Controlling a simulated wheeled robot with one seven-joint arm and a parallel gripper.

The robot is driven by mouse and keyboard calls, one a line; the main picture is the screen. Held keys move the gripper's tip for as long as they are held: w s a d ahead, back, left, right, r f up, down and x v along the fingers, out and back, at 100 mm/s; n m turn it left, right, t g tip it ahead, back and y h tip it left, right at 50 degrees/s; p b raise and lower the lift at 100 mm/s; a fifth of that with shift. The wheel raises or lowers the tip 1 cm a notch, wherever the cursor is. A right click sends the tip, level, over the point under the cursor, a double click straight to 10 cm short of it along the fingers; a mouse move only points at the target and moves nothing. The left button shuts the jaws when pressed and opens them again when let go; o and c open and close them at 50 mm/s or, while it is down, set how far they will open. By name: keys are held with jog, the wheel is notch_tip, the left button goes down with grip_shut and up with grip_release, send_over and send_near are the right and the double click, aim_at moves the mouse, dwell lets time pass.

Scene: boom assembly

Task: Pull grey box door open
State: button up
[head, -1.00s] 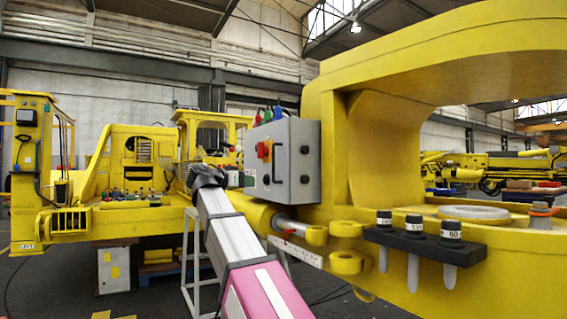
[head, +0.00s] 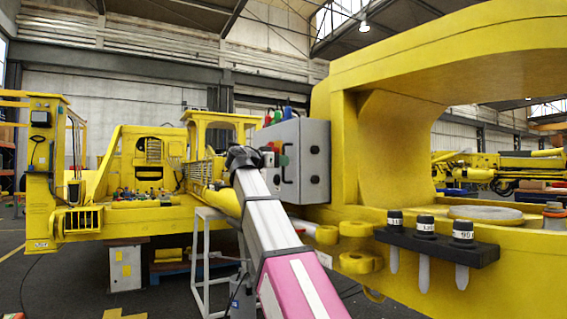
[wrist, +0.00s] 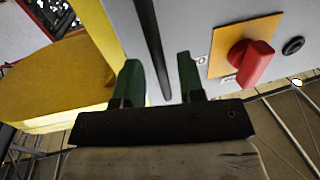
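The grey box (head: 313,160) hangs on the yellow boom, and its door (head: 292,150) looks shut. A long black handle (wrist: 152,50) runs down the door face in the wrist view. A red rotary switch (wrist: 250,62) on an orange plate sits right of it. My gripper (wrist: 160,62) is open, with its two green fingers standing apart on either side of the handle. I cannot tell how deep the handle lies between the fingers; no grip on it shows. In the head view my wrist is just left of the box, and the fingers are hard to make out.
The large yellow boom (head: 380,150) rises right of the box. A black rack with several labelled pins (head: 425,240) juts from its front. A white metal stand (head: 205,265) is below my arm at left. Yellow machinery (head: 140,175) stands farther left.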

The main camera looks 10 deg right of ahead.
jog(key=shift+x, duration=0.85)
grip_shut()
jog(key=shift+a, duration=0.1)
